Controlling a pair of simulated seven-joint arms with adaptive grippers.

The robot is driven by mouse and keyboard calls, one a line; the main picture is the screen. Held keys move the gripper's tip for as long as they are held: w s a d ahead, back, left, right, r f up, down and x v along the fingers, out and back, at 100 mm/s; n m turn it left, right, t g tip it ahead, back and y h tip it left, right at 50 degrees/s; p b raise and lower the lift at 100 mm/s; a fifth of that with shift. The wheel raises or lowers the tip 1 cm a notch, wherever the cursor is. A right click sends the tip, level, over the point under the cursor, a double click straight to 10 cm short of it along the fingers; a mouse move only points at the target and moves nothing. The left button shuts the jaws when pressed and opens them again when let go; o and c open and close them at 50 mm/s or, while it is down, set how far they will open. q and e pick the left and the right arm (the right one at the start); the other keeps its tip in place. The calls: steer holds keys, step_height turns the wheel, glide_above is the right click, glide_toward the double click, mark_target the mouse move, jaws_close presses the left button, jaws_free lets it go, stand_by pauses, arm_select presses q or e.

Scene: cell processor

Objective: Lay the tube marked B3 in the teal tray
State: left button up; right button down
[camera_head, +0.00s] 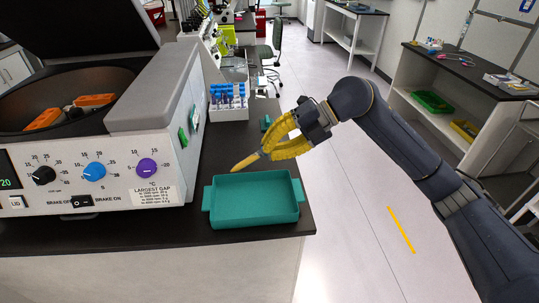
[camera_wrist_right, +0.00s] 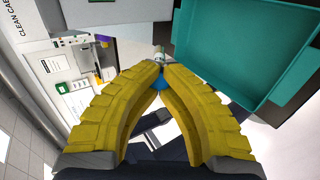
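My right gripper (camera_head: 264,153) has yellow fingers that meet at their tips, just above and behind the far rim of the teal tray (camera_head: 252,218). In the right wrist view the fingertips (camera_wrist_right: 161,72) close around a small tube with a blue part (camera_wrist_right: 160,85). No B3 marking can be read. The tray also shows in the wrist view (camera_wrist_right: 240,85); it looks empty. My left gripper is not in view.
A white rack (camera_head: 228,114) with blue-capped tubes stands behind the tray. A large centrifuge (camera_head: 150,140) with an open lid fills the bench's left side. The bench's right edge is close beside the tray. A small teal item (camera_head: 265,123) lies near the rack.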

steer(key=shift+w+f, duration=0.2)
steer(key=shift+f, duration=5.85)
steer(key=c, duration=1.5)
jaws_free()
steer(key=v, duration=1.2)
